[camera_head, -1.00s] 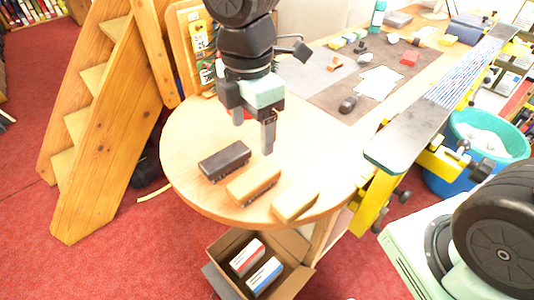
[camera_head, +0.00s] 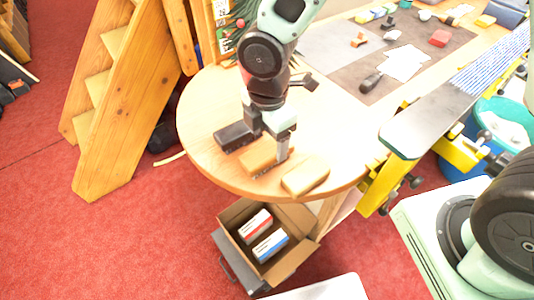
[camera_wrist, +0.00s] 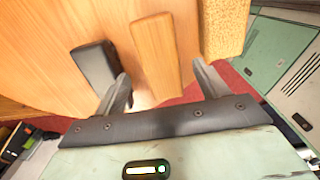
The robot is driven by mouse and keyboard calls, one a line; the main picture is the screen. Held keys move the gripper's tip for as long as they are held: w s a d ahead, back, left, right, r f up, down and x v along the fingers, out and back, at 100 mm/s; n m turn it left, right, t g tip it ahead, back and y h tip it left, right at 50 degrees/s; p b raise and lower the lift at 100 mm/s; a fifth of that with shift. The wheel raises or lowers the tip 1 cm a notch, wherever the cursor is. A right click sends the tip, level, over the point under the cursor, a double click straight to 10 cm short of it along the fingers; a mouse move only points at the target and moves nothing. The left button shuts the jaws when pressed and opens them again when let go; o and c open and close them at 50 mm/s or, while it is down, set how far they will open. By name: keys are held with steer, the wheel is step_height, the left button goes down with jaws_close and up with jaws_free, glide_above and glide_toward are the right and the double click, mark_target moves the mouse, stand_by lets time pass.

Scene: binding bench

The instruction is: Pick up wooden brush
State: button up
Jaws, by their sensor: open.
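The wooden brush (camera_head: 257,161) is the light-brown block lying in the middle of three blocks on the round end of the table. In the wrist view the brush (camera_wrist: 157,52) points lengthwise between the two fingers. My gripper (camera_head: 267,146) is open and points down over it in the head view. In the wrist view my gripper (camera_wrist: 162,85) has one finger on each side of the brush's near end, with gaps left. I cannot tell the exact height of the fingertips over the table. Part of the brush is hidden behind a finger in the head view.
A black block (camera_head: 234,137) lies close on the left, a yellowish block (camera_head: 306,177) close on the right. The wooden table (camera_head: 208,100) has its rounded edge just in front. A cardboard box (camera_head: 292,262) with two small cartons stands below. Wooden steps (camera_head: 110,130) are at left.

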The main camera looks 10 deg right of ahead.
mark_target(267, 151)
step_height(267, 151, down, 5)
steer(key=shift+s+a+r+p, duration=0.1)
steer(key=shift+s+a+p, duration=0.05)
steer(key=shift+p, duration=0.25)
steer(key=c, duration=1.2)
step_height(267, 151, up, 10)
steer(key=shift+o, duration=1.2)
